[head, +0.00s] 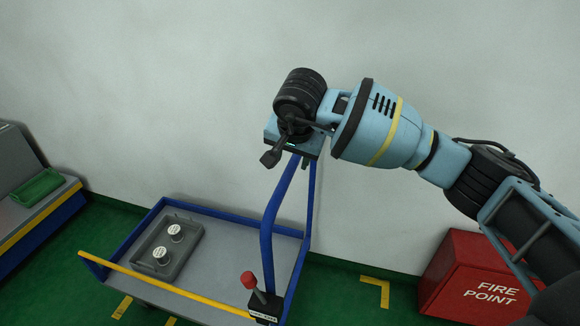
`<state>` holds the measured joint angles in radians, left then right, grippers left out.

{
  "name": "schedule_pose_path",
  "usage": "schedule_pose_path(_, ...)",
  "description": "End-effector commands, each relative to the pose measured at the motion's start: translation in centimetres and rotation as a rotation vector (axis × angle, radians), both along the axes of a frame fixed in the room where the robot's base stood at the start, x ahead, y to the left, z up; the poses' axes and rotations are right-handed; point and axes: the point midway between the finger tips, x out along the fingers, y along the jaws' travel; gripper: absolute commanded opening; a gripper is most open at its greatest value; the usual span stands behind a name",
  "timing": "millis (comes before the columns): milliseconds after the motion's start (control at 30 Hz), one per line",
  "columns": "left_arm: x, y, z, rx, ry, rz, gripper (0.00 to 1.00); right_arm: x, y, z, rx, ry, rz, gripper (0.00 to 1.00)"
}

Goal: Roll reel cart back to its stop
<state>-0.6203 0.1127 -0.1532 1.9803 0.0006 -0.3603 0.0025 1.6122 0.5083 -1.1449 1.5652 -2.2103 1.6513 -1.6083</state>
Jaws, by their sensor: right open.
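The reel cart (215,293) stands on the green floor at lower centre, with a grey deck, blue side rails and a yellow front bar. Its bent blue handle (268,230) rises at the cart's right end. My right gripper (284,146) is open at the top of this handle. The gripper and wrist cover the handle's top, so I cannot tell whether the fingers touch it. A red-knobbed lever (249,281) on a black box stands at the handle's foot. No stop for the cart can be made out. My left gripper is out of view.
A grey tray (188,262) with two white-labelled round pieces lies on the deck. A red FIRE POINT box (470,275) stands at right by the pale wall. A grey bench (40,220) with a green tray is at left. Yellow corner marks (378,290) are on the floor.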

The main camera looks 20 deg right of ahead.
Motion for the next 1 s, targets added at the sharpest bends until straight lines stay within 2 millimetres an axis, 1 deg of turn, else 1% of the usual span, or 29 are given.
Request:
schedule_pose_path(33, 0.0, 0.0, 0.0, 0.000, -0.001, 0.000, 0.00, 0.3, 0.0, -0.9, -0.001, 0.004, -0.001, 0.45)
schedule_pose_path(100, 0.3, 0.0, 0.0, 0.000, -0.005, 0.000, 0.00, 0.7, -0.1, -1.9, 0.001, 0.004, -0.001, 0.45)
schedule_pose_path(300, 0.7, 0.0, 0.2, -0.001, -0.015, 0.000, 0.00, 1.8, -0.2, -4.1, 0.002, 0.002, 0.000, 0.45)
schedule_pose_path(500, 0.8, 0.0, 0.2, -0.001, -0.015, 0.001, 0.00, 2.3, -0.3, -5.0, 0.001, -0.001, 0.000, 0.45)
schedule_pose_path(733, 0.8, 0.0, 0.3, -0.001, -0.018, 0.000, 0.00, 2.3, -0.3, -5.1, 0.001, -0.001, 0.001, 0.45)
schedule_pose_path(767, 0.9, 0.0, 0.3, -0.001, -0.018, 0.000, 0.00, 2.3, -0.3, -5.1, 0.001, -0.001, 0.001, 0.44)
schedule_pose_path(1000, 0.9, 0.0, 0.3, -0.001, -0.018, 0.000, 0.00, 2.3, -0.3, -5.0, 0.002, 0.000, 0.001, 0.12)
